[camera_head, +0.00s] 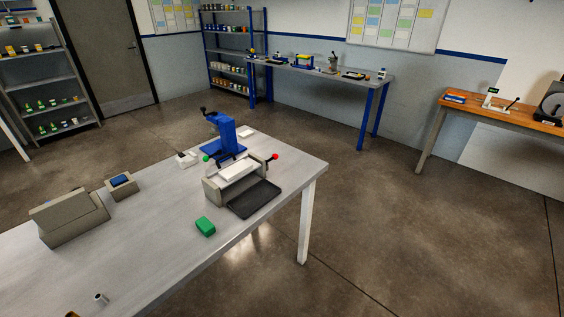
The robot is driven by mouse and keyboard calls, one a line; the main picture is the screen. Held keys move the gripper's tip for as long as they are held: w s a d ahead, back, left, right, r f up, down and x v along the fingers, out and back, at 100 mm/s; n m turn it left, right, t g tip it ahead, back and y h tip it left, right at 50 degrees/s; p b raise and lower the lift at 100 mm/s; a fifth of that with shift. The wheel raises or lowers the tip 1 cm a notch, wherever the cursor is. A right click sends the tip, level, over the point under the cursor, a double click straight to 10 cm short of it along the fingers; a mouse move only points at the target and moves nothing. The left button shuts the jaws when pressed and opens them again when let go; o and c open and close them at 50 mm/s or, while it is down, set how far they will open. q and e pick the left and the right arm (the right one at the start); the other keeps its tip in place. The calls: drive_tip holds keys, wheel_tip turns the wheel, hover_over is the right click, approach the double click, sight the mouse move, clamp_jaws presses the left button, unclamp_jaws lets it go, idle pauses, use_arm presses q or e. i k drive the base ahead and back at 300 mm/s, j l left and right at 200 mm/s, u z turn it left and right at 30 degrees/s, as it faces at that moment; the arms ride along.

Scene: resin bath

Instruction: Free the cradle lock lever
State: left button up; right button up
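A grey, box-like fixture (213,195) with a white block (240,171) on top stands near the right end of the metal table; it looks like the cradle. A short lever with a red ball knob (275,157) sticks out at its right end. A green ball knob (206,158) shows at its left rear. I cannot tell which knob belongs to the lock lever. A blue press-like device (224,135) with a dark crank stands right behind the fixture.
A black tray (254,199) lies before the fixture, with a green block (205,226) to its left. Grey boxes (68,218) and a small blue-topped box (121,186) stand farther left. A small cylinder (100,298) stands near the front. The table's (150,245) middle is clear.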

sight(275, 156)
drive_tip(key=i+l+u, duration=0.35)
drive_tip(key=l, duration=0.15)
drive_tip(key=i+l+u, duration=0.1)
drive_tip(key=l+u, duration=0.25)
drive_tip(key=l, duration=0.15)
drive_tip(key=i+l+u, duration=0.1)
drive_tip(key=l+u, duration=0.2)
drive_tip(key=l, duration=0.3)
drive_tip(key=l+u, duration=0.35)
drive_tip(key=l, duration=0.25)
drive_tip(key=l+u, duration=0.35)
drive_tip(key=l, duration=0.3)
drive_tip(key=l+u, duration=0.35)
drive_tip(key=l, duration=0.25)
drive_tip(key=k+l+u, duration=0.35)
drive_tip(key=l, duration=0.2)
drive_tip(key=k+l+u, duration=0.15)
drive_tip(key=l+u, duration=0.15)
drive_tip(key=l, duration=0.25)
